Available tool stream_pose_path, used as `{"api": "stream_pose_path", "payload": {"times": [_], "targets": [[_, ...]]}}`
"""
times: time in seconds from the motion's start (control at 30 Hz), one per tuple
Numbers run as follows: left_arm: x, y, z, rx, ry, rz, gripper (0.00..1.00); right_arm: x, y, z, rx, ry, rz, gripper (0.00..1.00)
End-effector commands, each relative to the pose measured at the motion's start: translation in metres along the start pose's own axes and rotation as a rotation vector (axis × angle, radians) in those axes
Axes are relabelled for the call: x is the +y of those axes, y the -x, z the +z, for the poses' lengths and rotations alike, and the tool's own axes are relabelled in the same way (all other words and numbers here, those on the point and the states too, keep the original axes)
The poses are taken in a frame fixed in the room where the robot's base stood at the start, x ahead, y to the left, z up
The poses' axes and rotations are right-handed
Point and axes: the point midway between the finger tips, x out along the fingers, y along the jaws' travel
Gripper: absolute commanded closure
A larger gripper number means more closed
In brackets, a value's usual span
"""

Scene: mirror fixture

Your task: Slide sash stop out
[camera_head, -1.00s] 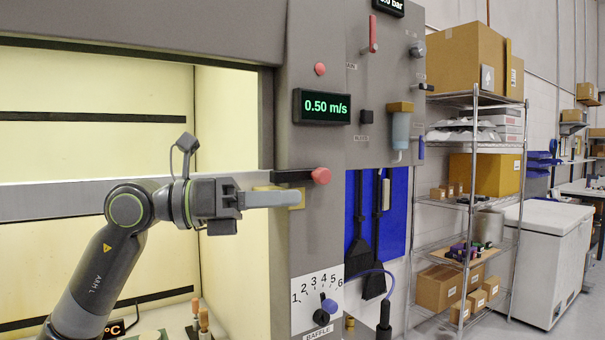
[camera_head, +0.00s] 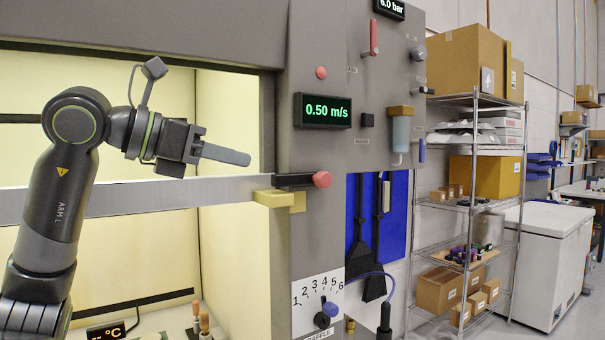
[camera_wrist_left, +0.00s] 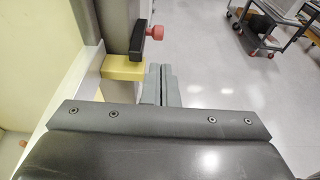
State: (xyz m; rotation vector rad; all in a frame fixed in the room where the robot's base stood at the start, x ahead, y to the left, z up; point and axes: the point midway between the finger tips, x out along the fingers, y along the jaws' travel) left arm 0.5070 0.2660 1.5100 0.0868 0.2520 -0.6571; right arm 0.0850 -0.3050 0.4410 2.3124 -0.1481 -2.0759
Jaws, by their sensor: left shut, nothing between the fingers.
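The sash stop, a black bar (camera_head: 292,180) with a red knob (camera_head: 321,179), lies across the grey post at the right of the opening. It also shows in the left wrist view, with its red knob (camera_wrist_left: 156,32). A yellow block (camera_head: 275,198) at the right end of the grey sash rail (camera_head: 140,195) sits just below the bar; it also shows in the left wrist view (camera_wrist_left: 122,67). I cannot tell whether block and bar touch. My left gripper (camera_head: 240,157) is shut and empty, in front of the opening, up and left of the knob, touching neither.
A green display (camera_head: 322,110) reads 0.50 m/s above the knob. A numbered baffle dial (camera_head: 322,318) is low on the post. A red lever (camera_head: 374,37) and a filter bowl (camera_head: 400,130) are on the upper right panel.

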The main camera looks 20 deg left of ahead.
Motion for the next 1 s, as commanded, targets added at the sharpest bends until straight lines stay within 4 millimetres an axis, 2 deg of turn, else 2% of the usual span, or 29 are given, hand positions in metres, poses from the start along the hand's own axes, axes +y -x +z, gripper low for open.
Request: {"api": "stream_pose_path", "payload": {"times": [0.6,0.8,1.0], "targets": [[-0.002,-0.101,0.004,0.001,0.003,-0.006,1.00,0.006,0.046,-0.005,0.000,0.001,0.002,0.41],[-0.001,-0.122,0.002,0.000,0.002,-0.004,1.00,0.007,0.055,-0.006,0.000,0.001,0.002,0.41],[-0.001,-0.130,0.001,-0.001,0.000,-0.002,1.00,0.007,0.057,-0.006,0.000,0.001,0.002,0.41]]}}
